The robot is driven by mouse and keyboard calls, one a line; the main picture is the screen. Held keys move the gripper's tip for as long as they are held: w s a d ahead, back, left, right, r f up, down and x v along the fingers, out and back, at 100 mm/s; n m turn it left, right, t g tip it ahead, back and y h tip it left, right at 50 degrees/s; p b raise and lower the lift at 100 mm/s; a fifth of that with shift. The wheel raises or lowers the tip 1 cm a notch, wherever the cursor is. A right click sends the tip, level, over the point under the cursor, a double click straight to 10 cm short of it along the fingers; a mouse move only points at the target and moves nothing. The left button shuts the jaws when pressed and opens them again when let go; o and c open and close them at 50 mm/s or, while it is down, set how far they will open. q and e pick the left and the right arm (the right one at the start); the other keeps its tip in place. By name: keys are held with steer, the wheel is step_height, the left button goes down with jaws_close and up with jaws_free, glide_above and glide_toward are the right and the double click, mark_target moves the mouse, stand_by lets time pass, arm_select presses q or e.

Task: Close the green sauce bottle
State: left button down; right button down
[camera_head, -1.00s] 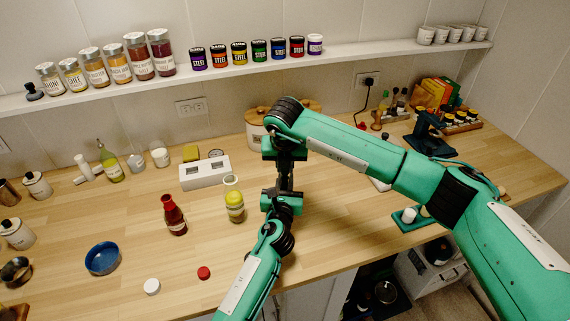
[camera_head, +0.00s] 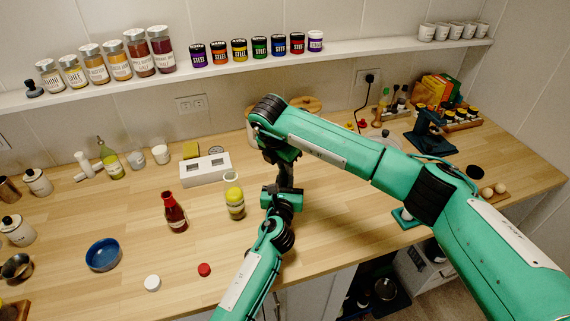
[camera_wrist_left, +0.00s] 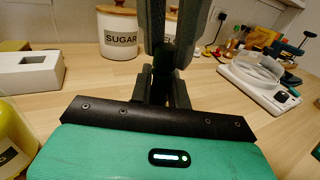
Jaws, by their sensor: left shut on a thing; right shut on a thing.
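The green sauce bottle (camera_wrist_left: 163,58) shows as a narrow dark green strip between the fingers in the left wrist view. Most of it is hidden. My left gripper (camera_wrist_left: 161,92) is shut on it and holds it above the counter. My right gripper (camera_wrist_left: 168,28) comes down from above, right over the bottle, and is shut on what seems to be its cap. The cap is hidden by the fingers, and I cannot tell how it sits on the neck. In the head view the left gripper (camera_head: 284,186) and right gripper (camera_head: 286,172) meet end to end.
A yellow bottle (camera_head: 235,203) and a red bottle (camera_head: 175,212) stand left of my grippers. A red cap (camera_head: 204,270) and a white cap (camera_head: 152,284) lie near the front edge.

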steer(key=m+g+h, duration=0.1)
steer(key=m, duration=0.5)
steer(key=shift+w+a, duration=0.1)
steer(key=m+g, duration=0.1)
steer(key=m, duration=0.2)
steer(key=shift+m, duration=0.3)
steer(key=m+g, duration=0.1)
steer(key=m, duration=0.2)
steer(key=shift+w+m, duration=0.1)
steer(key=shift+m, duration=0.3)
steer(key=m+g, duration=0.1)
steer(key=m, duration=0.3)
steer(key=shift+m+y, duration=0.3)
steer(key=shift+m, duration=0.1)
steer(key=c, duration=1.3)
jaws_free()
steer(key=shift+c, duration=0.4)
